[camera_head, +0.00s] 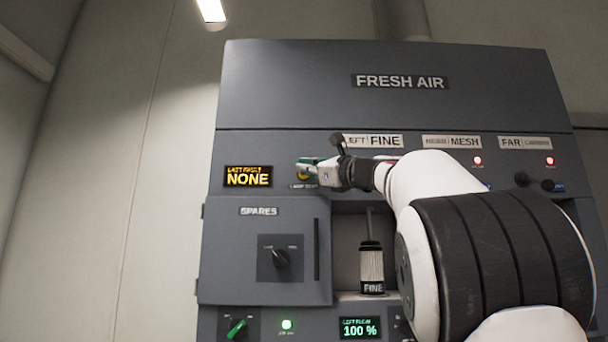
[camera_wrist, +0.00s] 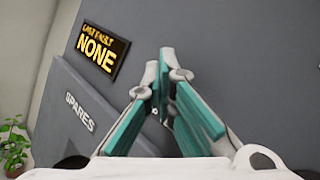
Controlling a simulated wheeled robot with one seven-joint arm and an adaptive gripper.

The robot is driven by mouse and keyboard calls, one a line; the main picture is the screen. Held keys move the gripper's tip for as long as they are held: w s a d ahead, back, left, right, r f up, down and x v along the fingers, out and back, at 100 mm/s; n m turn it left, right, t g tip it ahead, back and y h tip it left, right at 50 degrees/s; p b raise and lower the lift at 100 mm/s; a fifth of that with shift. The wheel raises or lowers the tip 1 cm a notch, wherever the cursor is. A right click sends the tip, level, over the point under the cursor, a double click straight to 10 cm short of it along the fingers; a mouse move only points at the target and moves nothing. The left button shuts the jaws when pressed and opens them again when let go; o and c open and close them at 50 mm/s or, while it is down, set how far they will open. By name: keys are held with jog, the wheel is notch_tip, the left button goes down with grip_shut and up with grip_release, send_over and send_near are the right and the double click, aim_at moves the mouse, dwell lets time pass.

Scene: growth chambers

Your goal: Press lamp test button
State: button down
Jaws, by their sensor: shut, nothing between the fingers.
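The lamp test button (camera_head: 302,177) shows as a small yellow rim above its label (camera_head: 303,187) on the grey cabinet's front. My gripper (camera_head: 304,164) is shut and empty, with its fingertips at the button and covering most of it. I cannot tell whether the tips touch the button or whether it is pushed in. In the wrist view my gripper (camera_wrist: 164,60) has its teal-padded fingers together at the tips, pointing at the grey panel; the button is hidden there.
Left of the button is a display (camera_head: 248,177) reading NONE. Below are the SPARES door (camera_head: 240,225) with a knob (camera_head: 280,258), and a recess holding a FINE cartridge (camera_head: 372,266). Red lamps (camera_head: 477,160) glow at the right. A plant (camera_wrist: 14,146) stands at the wrist view's left.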

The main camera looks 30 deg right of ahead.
dwell(0.3)
jog(key=shift+s+a+b, duration=0.35)
jog(key=shift+s+a, duration=0.1)
jog(key=shift+s, duration=0.2)
jog(key=shift+s+a+b, duration=0.35)
jog(key=shift+s+a, duration=0.35)
jog(key=shift+s, duration=0.35)
jog(key=shift+s+a+b, duration=0.35)
jog(key=shift+s+a, duration=0.35)
jog(key=shift+s, duration=0.3)
